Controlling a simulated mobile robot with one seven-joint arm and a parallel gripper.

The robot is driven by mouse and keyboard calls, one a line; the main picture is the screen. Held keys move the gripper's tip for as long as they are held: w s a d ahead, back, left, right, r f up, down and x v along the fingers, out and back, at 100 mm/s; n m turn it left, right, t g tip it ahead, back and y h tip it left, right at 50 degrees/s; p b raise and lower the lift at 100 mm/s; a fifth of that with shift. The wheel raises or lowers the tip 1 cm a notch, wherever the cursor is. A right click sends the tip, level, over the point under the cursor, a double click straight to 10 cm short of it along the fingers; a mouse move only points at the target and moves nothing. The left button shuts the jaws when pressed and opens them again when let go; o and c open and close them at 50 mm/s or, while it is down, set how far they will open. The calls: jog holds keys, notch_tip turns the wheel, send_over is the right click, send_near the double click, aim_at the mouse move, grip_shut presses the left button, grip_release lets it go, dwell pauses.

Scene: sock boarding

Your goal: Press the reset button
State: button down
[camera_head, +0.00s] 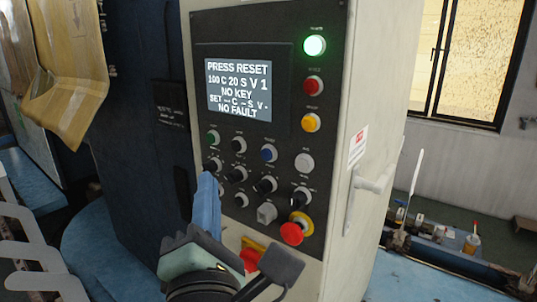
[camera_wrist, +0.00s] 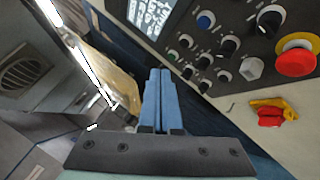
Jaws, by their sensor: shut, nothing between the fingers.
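A dark control panel (camera_head: 222,35) is set in a pale cabinet, and its screen (camera_head: 239,88) reads "PRESS RESET". Below the screen are small buttons: green (camera_head: 213,138), black (camera_head: 238,145), blue (camera_head: 268,153) and white (camera_head: 304,161). Their labels are too small to read, so I cannot tell which is reset. The blue button also shows in the wrist view (camera_wrist: 205,19). My gripper (camera_head: 206,180) has its blue fingers together, empty, in front of the panel's lower left. In the wrist view, the fingertips (camera_wrist: 160,72) are apart from the buttons.
Several black knobs and a red emergency button (camera_head: 292,233) on a yellow collar fill the lower panel. A red and yellow switch (camera_head: 251,256) is below. A lit green lamp (camera_head: 314,45) is at upper right. A cabinet handle (camera_head: 370,184) sticks out at right. Yellow fabric (camera_head: 65,60) hangs at left.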

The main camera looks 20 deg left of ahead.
jog(key=shift+w+d, duration=0.1)
jog(key=b, duration=0.1)
send_near(266, 155)
jog(key=shift+w+a+r, duration=0.35)
jog(key=shift+w+a, duration=0.4)
jog(key=shift+w+a+r, duration=0.35)
jog(key=shift+w+a, duration=0.35)
jog(key=shift+w, duration=0.1)
jog(key=shift+w+a+r, duration=0.3)
jog(key=shift+w+a, duration=0.45)
jog(key=shift+w+f+b, duration=0.1)
jog(key=shift+w+b, duration=0.05)
jog(key=shift+b, duration=0.2)
jog(key=shift+w+d, duration=0.15)
jog(key=shift+w, duration=0.1)
jog(key=shift+w+d+b, duration=0.15)
jog(key=shift+w+b, duration=0.25)
jog(key=shift+b, duration=0.1)
dwell(0.4)
jog(key=shift+s, duration=0.1)
jog(key=shift+s+a, duration=0.25)
jog(key=shift+s, duration=0.45)
